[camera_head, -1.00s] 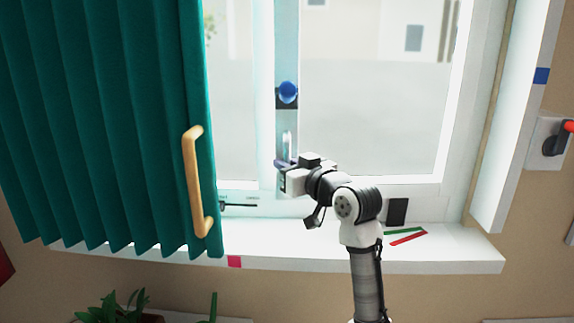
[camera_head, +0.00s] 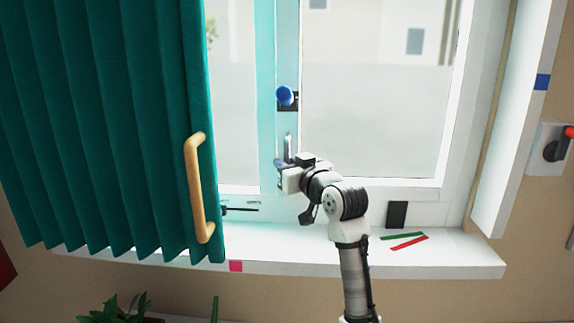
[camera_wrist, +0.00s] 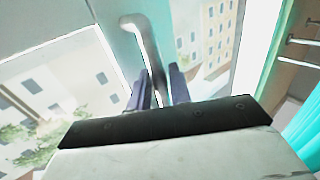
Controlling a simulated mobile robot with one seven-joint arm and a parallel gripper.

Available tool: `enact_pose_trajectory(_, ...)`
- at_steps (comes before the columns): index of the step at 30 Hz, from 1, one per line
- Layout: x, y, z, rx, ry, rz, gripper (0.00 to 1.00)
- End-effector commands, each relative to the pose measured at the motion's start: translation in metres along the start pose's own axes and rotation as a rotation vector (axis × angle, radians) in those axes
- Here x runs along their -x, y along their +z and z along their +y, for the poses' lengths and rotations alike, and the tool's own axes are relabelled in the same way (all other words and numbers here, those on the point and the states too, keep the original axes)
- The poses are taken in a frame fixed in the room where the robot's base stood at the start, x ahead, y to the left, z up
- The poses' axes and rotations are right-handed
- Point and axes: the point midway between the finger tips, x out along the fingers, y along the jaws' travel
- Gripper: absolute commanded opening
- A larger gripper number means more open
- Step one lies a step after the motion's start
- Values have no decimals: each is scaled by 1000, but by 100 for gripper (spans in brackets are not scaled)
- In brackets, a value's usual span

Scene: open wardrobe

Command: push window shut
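The window (camera_head: 375,110) is pale-framed with clear panes and fills the middle of the head view. Its grey bent lever handle (camera_head: 288,146) stands on the central upright. The handle also shows in the wrist view (camera_wrist: 145,42), running down between my two dark fingers. My gripper (camera_head: 281,164) is at the lower end of the handle; in the wrist view my gripper (camera_wrist: 159,88) has its fingers close on either side of it, with little gap. Whether the sash stands slightly ajar is hard to tell.
A blue knob (camera_head: 286,97) sits above the handle. A green curtain (camera_head: 100,130) with a wooden handle (camera_head: 195,188) hangs at left. The sill (camera_head: 450,258) holds red (camera_head: 409,243) and green (camera_head: 402,236) strips. A red-tipped switch (camera_head: 556,148) is on the right wall.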

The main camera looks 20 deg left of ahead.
Motion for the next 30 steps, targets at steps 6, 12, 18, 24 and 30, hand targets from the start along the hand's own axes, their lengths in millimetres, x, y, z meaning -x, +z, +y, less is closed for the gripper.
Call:
enact_pose_trajectory(6,11,2,0,0,0,1,20)
enact_pose_trajectory(12,52,3,0,2,2,3,20)
enact_pose_trajectory(18,97,2,1,2,3,2,20)
enact_pose_trajectory(24,128,1,0,0,1,1,20)
enact_pose_trajectory(30,138,0,0,0,1,0,20)
